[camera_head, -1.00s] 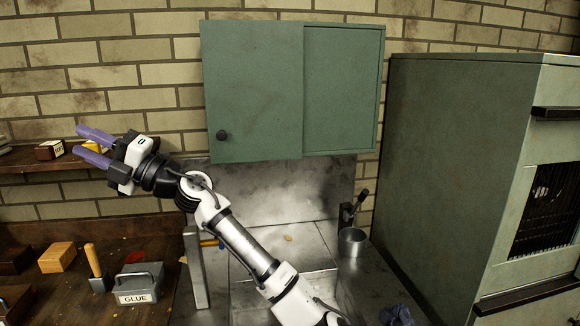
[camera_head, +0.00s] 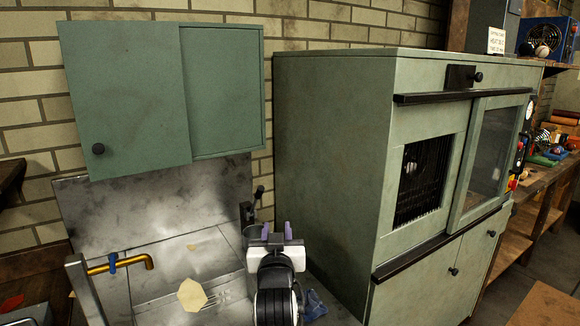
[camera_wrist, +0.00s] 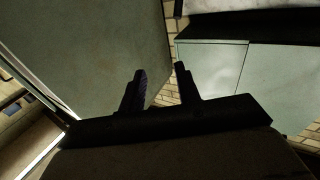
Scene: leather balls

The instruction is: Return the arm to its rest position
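My gripper (camera_head: 277,231) is low in the head view, in front of the right end of the sink counter. Its white body and two purple fingers face away from me, with my dark wrist joint below. In the wrist view, the two fingers of my gripper (camera_wrist: 161,88) stand apart with nothing between them, so it is open and empty. The rest of my arm is cut off by the bottom of the head view.
A green wall cabinet (camera_head: 130,95) hangs above the metal sink (camera_head: 185,262), which has a brass tap (camera_head: 125,264). A tall green cabinet (camera_head: 330,160) stands close right of my gripper. A workbench (camera_head: 535,185) with tools lies farther right.

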